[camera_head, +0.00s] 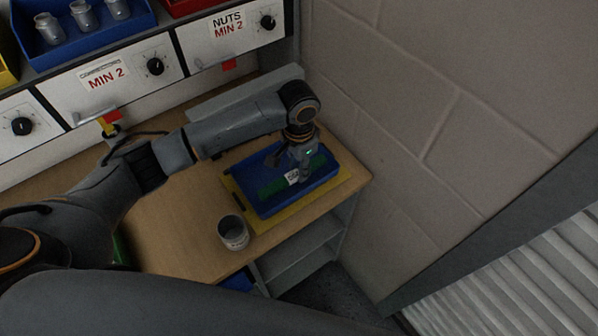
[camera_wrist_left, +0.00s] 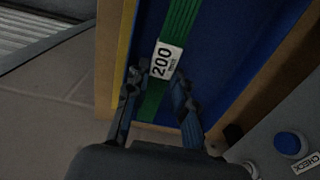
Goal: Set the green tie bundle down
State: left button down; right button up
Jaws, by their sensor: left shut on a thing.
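The green tie bundle (camera_head: 271,189) is a long green strip with a white label. It shows over the inside of the blue tray (camera_head: 264,213) in the head view. My left gripper (camera_head: 298,177) points down into the tray and is shut on the bundle near its label. In the left wrist view the bundle (camera_wrist_left: 181,28) runs between the fingers of my left gripper (camera_wrist_left: 158,92), and its label reads 200 mm. I cannot tell whether the bundle touches the tray floor. My right gripper is not in view.
The blue tray sits on a yellow mat (camera_head: 262,227) on the wooden bench (camera_head: 185,235). A grey cup (camera_head: 233,232) stands just left of the tray. A block wall (camera_head: 400,130) is close on the right. Labelled drawers (camera_head: 120,75) line the back.

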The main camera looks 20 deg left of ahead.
pick_arm(q)
jog(key=f, duration=0.3)
jog(key=shift+w+f, duration=0.2)
jog(key=shift+f, duration=0.05)
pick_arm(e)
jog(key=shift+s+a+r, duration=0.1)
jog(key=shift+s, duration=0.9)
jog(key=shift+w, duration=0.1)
pick_arm(q)
jog(key=c, duration=1.4)
grip_release()
jog(key=shift+f, duration=0.1)
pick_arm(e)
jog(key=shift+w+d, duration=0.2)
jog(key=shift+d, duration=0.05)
pick_arm(q)
notch_tip(320, 180, up, 12)
jog(key=b, duration=0.1)
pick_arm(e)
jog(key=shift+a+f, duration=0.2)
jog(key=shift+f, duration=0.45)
